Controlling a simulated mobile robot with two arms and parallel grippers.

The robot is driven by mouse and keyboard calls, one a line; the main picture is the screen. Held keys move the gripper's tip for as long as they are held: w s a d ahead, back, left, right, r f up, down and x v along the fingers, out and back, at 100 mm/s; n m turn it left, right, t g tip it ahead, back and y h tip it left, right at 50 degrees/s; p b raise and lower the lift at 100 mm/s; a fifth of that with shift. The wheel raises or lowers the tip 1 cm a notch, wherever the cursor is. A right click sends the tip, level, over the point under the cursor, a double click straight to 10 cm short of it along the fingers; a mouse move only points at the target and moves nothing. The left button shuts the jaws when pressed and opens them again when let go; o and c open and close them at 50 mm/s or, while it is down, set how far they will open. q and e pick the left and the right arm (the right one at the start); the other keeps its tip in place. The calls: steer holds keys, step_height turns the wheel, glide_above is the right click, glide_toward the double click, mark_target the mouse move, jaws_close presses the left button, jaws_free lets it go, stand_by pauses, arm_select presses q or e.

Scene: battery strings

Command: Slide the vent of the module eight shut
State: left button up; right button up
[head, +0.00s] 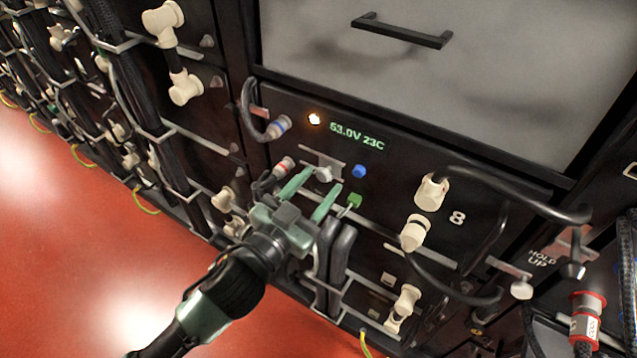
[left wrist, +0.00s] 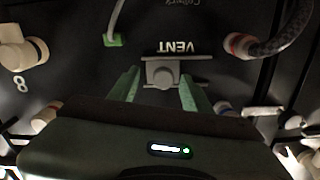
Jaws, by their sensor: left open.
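Module eight (head: 400,165) is a dark panel with a white "8", a green "53.0V 23C" display (head: 357,136) and a lit amber lamp. Its vent (head: 323,172) is a small grey plate with a knob. My left gripper (head: 322,186) has green fingers and is open. Its fingertips are on either side of the vent knob, and in the left wrist view the gripper (left wrist: 162,90) seems apart from the knob. My right gripper is not in view.
A blue button (head: 358,171) and a green plug (head: 354,200) sit right of the vent. Cream connectors (head: 431,191) with thick black cables stick out farther right. A grey drawer (head: 470,75) with a black handle is above. Red floor (head: 70,220) lies at left.

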arm_select(q)
steer(key=v, duration=0.7)
steer(key=shift+s, duration=0.15)
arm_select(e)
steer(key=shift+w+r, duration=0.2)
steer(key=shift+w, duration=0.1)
